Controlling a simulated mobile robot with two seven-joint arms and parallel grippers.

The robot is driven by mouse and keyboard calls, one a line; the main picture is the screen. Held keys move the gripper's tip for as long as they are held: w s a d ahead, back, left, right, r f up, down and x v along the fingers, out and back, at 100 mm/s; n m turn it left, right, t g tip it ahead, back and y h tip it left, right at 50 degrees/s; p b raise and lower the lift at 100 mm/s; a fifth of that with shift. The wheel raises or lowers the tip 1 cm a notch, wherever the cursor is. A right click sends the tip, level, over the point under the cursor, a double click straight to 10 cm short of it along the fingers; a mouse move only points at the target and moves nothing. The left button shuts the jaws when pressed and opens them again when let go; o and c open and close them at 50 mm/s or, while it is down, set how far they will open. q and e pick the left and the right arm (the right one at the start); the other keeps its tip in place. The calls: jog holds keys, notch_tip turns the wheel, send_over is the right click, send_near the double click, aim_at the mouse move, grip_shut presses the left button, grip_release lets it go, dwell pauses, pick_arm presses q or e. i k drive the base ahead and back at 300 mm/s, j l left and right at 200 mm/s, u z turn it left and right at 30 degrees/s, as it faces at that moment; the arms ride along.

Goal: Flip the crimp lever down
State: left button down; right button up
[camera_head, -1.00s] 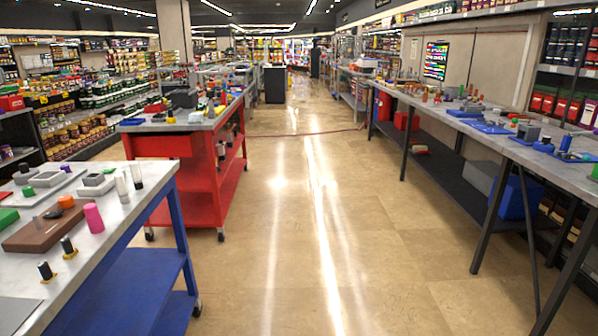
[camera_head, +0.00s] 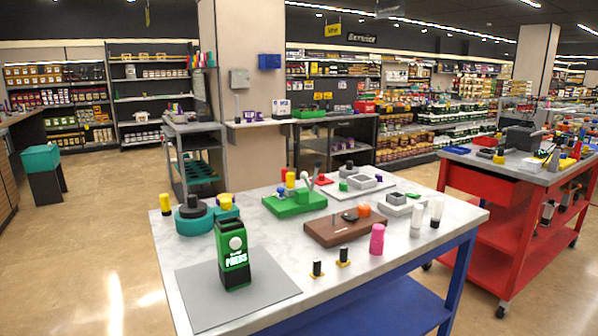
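No part clearly readable as a crimp lever stands out. A thin grey upright piece (camera_head: 312,177) stands behind the green block (camera_head: 296,204) on the near table and could be a lever; it is too small to tell. A brown board (camera_head: 343,231) with an orange knob (camera_head: 364,210) and a dark piece sits mid-table. At the left of the table is a teal fixture (camera_head: 193,223) with a dark round top, which I cannot identify for certain. Neither of my grippers is in view.
A red cart (camera_head: 492,188) stands at right. Open floor (camera_head: 95,235) lies at left.

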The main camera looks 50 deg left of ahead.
aim_at(318, 163)
jog(key=i+l+u, duration=0.2)
jog(key=u, duration=0.2)
jog(key=i+l+u, duration=0.25)
jog(key=u, duration=0.15)
jog(key=i+l+u, duration=0.2)
jog(key=l, duration=0.15)
jog(key=i+l+u, duration=0.2)
jog(key=l, duration=0.15)
jog(key=i+l+u, duration=0.15)
jog(key=l, duration=0.2)
jog(key=i+l+u, duration=0.2)
jog(key=l, duration=0.25)
